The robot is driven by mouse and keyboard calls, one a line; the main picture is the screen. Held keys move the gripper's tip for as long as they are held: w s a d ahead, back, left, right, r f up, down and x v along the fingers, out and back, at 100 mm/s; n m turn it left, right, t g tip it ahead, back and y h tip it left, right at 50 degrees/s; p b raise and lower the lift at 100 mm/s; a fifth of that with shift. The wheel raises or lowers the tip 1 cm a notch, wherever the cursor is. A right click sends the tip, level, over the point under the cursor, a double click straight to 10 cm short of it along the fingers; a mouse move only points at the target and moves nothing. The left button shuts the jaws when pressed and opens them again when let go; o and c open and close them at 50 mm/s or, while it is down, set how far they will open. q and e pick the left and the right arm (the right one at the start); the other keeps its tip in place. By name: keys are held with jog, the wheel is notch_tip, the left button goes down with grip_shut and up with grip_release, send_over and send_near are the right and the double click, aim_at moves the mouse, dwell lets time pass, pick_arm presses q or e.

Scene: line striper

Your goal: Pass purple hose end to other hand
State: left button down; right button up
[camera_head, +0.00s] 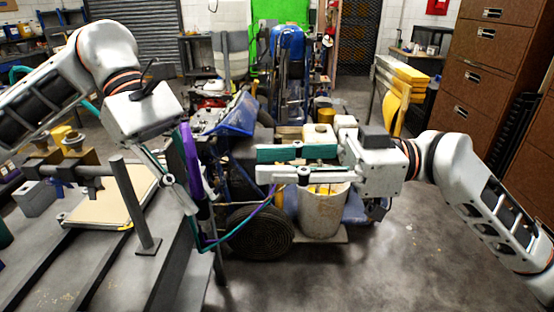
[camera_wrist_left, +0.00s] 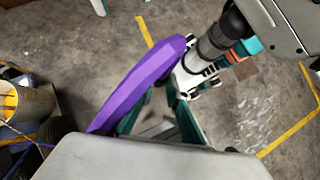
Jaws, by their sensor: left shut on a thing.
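The purple hose end (camera_head: 190,155) stands roughly upright at my left gripper (camera_head: 192,205), left of the head view's centre. My left gripper is shut on it and points downward beside the bench. In the left wrist view the purple hose end (camera_wrist_left: 138,82) runs slantwise along the left gripper's fingers (camera_wrist_left: 172,90); the exact contact is partly hidden. My right gripper (camera_head: 258,164) is to the right, pointing left toward the hose end. Its two fingers are apart, with nothing seen between them. A gap separates it from the purple hose end.
A grey bench (camera_head: 85,265) with an upright post (camera_head: 135,200) stands at the left, close to my left gripper. The line striper, with a wheel (camera_head: 260,235) and a whitish bucket (camera_head: 322,212), stands behind and below my right gripper. Open floor (camera_head: 400,270) lies at the front right.

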aim_at(197, 195)
jog(key=a, duration=1.2)
jog(key=shift+s+r, duration=0.3)
jog(key=shift+c, duration=0.4)
grip_shut()
pick_arm(q)
jog(key=c, duration=1.9)
grip_release()
